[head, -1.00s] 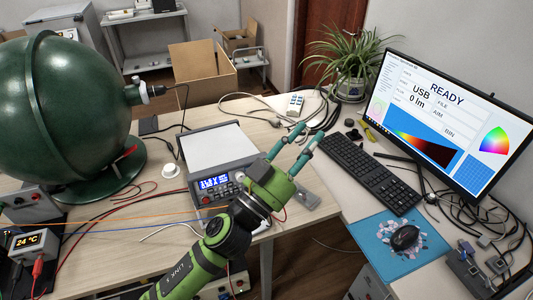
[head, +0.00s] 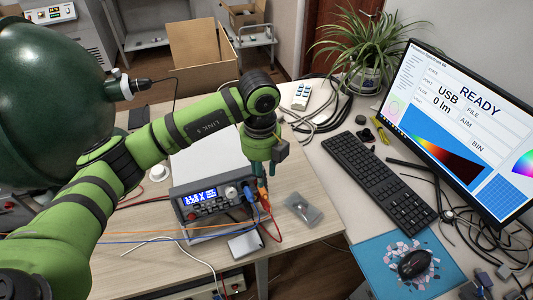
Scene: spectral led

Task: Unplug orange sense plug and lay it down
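The orange sense plug (head: 264,199) sits at the right end of the power supply's front panel, with an orange lead running from it. A blue plug (head: 248,194) sits just left of it. The power supply (head: 203,198) has a lit blue display and stands near the table's front edge. My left gripper (head: 264,172) points down just above the orange plug. Its two teal fingers show apart, with nothing seen between them. Whether a fingertip touches the plug cannot be told. My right gripper is not in view.
A small grey box (head: 302,209) lies right of the supply. A keyboard (head: 378,180), mouse (head: 414,263) and monitor (head: 455,125) fill the right desk. The large green sphere (head: 50,95) stands at left. Bare wood (head: 310,170) shows right of the gripper.

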